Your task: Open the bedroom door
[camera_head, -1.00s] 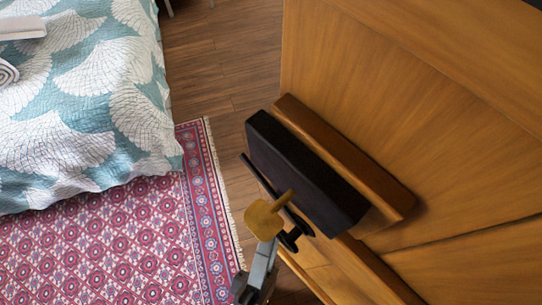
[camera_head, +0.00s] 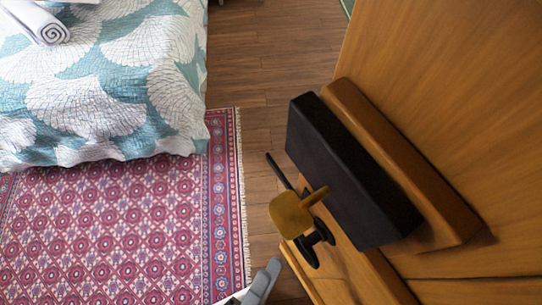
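The wooden door (camera_head: 430,90) fills the right side of the head view, seen steeply from above. A black box-shaped lock (camera_head: 345,170) is mounted on it against a brown wooden block (camera_head: 400,160). A brass-coloured knob (camera_head: 291,213) on a short stem stands out from the lock, with a thin black handle (camera_head: 312,238) beside and beneath it. The grey tip of my gripper (camera_head: 263,280) shows at the bottom edge, below and left of the knob, with a visible gap between them. Most of the gripper is out of the picture, so its opening is hidden.
A bed (camera_head: 100,80) with a teal and white quilt stands at the upper left. A rolled white towel (camera_head: 45,25) lies on it. A red patterned rug (camera_head: 120,225) covers the lower left floor. Bare wooden floor (camera_head: 265,75) runs between the bed and the door.

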